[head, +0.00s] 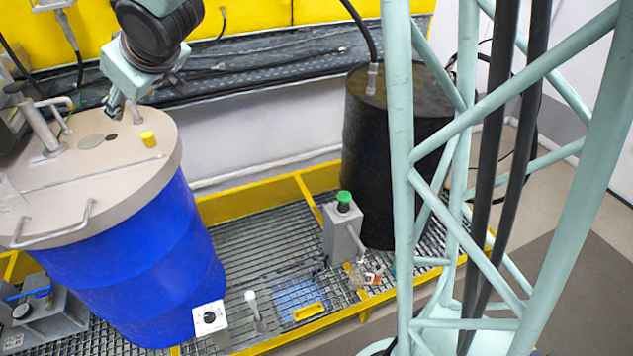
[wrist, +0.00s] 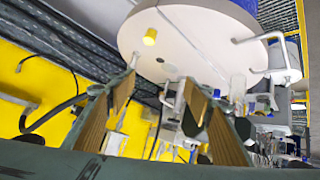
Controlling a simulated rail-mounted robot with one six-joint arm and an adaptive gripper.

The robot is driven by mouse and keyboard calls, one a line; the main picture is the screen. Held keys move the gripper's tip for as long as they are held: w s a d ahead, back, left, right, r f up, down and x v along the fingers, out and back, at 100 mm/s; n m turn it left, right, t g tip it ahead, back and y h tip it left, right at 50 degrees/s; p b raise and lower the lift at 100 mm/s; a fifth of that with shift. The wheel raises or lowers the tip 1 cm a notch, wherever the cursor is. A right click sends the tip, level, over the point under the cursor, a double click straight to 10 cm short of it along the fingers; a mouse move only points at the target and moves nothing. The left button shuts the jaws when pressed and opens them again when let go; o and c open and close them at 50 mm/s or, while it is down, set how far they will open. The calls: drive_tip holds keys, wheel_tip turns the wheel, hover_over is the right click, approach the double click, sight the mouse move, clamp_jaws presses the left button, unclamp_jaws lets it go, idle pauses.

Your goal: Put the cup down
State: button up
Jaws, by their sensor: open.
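A clear, see-through cup-like piece (head: 12,196) stands at the left edge of the beige lid (head: 110,165) on the blue drum (head: 150,260). It also shows faintly in the wrist view (wrist: 238,88), near the lid's rim; I cannot tell for sure that it is the cup. A small yellow cup-shaped piece (head: 148,139) sits upright on the lid, also in the wrist view (wrist: 150,37). My gripper (head: 124,112) is above the lid's far side, apart from both pieces. In the wrist view its fingers (wrist: 160,82) are spread with nothing held between them.
Metal pipes (head: 45,130) and a handle (head: 55,228) rise from the lid. A black drum (head: 370,150) stands on the grated floor to the right. A grey box with a green knob (head: 343,205) stands beside it. Yellow panels (head: 255,14) line the back.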

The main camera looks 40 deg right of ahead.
drive_tip(key=s+d+r+m+g+h, duration=0.1)
drive_tip(key=s+d+r+m+h, duration=0.1)
drive_tip(key=s+d, duration=0.65)
drive_tip(key=s+d+r+m+g+h, duration=0.1)
drive_tip(key=s+d+r, duration=0.3)
drive_tip(key=s, duration=0.8)
drive_tip(key=s+d+f+m+g, duration=0.1)
drive_tip(key=s+d+g, duration=0.1)
drive_tip(key=s, duration=1.2)
drive_tip(key=s+d+f+m+g, duration=0.1)
drive_tip(key=s+f+m+g, duration=0.1)
drive_tip(key=s, duration=1.3)
drive_tip(key=shift+d, duration=0.4)
